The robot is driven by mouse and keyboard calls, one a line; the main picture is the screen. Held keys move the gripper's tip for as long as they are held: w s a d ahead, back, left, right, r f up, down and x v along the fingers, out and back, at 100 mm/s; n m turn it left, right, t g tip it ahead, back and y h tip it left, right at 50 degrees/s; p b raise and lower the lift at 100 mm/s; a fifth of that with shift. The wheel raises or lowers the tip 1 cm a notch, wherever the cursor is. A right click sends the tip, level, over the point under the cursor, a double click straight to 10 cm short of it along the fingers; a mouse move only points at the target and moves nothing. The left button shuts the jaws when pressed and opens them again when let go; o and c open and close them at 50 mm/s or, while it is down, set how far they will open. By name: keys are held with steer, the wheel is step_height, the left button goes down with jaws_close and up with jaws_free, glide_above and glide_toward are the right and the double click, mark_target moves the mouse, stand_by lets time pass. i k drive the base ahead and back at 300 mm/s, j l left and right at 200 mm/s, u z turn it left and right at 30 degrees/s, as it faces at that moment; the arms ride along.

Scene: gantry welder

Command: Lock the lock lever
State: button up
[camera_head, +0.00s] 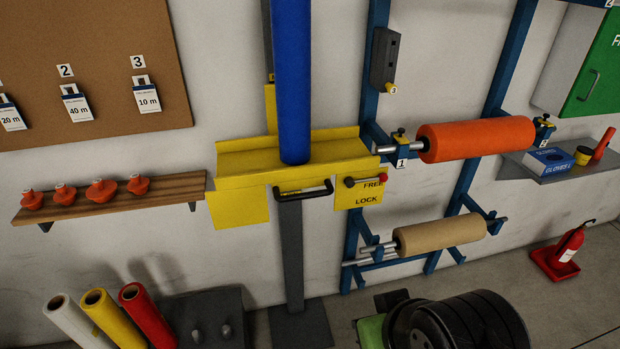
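The lever lies nearly level, beside the word FREE and above the word LOCK. The plate hangs at the right end of a yellow trough (238,169) on a grey post (291,250). A black bar handle (303,190) sits just left of the plate. My gripper is not in view, and nothing touches the lever.
A blue roll (291,80) stands upright in the trough. A blue rack to the right holds an orange roll (475,139) and a tan roll (440,234). Dark ribbed round shapes (460,322) fill the bottom right. The space before the lever looks clear.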

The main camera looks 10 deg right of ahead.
mark_target(369, 180)
steer(key=i+l+u, duration=0.2)
steer(key=u, duration=0.3)
steer(key=i+l+u, duration=0.25)
steer(key=u, duration=0.25)
steer(key=l, duration=0.1)
